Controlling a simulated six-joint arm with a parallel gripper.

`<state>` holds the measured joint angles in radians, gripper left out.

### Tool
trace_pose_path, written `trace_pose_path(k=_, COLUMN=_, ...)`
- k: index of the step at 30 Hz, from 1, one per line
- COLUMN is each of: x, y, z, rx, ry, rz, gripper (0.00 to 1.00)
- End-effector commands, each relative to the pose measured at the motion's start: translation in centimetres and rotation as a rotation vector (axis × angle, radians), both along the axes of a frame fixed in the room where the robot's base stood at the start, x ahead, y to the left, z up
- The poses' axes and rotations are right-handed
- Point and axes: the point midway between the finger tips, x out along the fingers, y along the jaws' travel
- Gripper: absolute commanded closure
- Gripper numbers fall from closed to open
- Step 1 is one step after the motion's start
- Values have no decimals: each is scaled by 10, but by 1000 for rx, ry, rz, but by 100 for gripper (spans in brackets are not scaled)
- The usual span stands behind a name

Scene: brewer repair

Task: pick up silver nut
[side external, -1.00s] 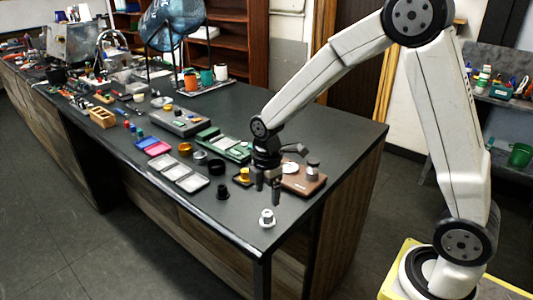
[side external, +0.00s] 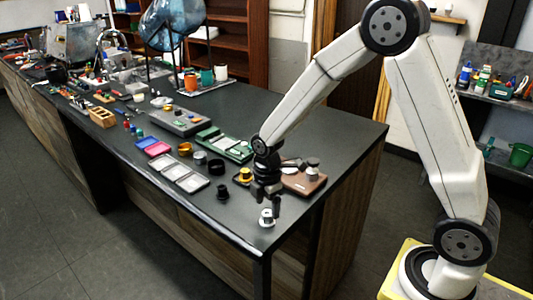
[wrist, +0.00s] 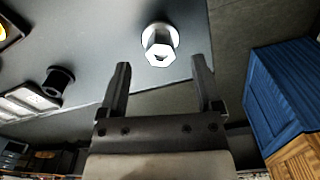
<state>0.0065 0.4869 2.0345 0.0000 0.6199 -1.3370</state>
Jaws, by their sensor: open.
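The silver nut (side external: 266,215) stands on a round pale flange near the front corner of the dark table. In the wrist view the silver nut (wrist: 160,46) shows bright, with a hexagonal top, just beyond the fingertips and between their lines. My gripper (side external: 266,200) is above and slightly behind the nut, and partly overlaps it in the side view. In the wrist view my gripper (wrist: 159,65) is open, with nothing between its two dark fingers. I cannot tell the exact height of the fingertips over the nut.
A black spool-shaped part (side external: 223,192) and a yellow part (side external: 243,176) stand left of the gripper. A brown board (side external: 306,182) with a metal part lies behind it. Grey trays (side external: 180,174) lie further left. The table edge is close to the nut.

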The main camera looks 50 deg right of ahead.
Motion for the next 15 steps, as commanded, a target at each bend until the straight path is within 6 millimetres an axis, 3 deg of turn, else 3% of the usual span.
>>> trace_pose_path(k=9, x=-1, y=0, z=-32, rx=0, ry=2, rz=0, gripper=17)
trace_pose_path(k=15, x=0, y=0, z=-36, rx=0, ry=-2, rz=0, gripper=17)
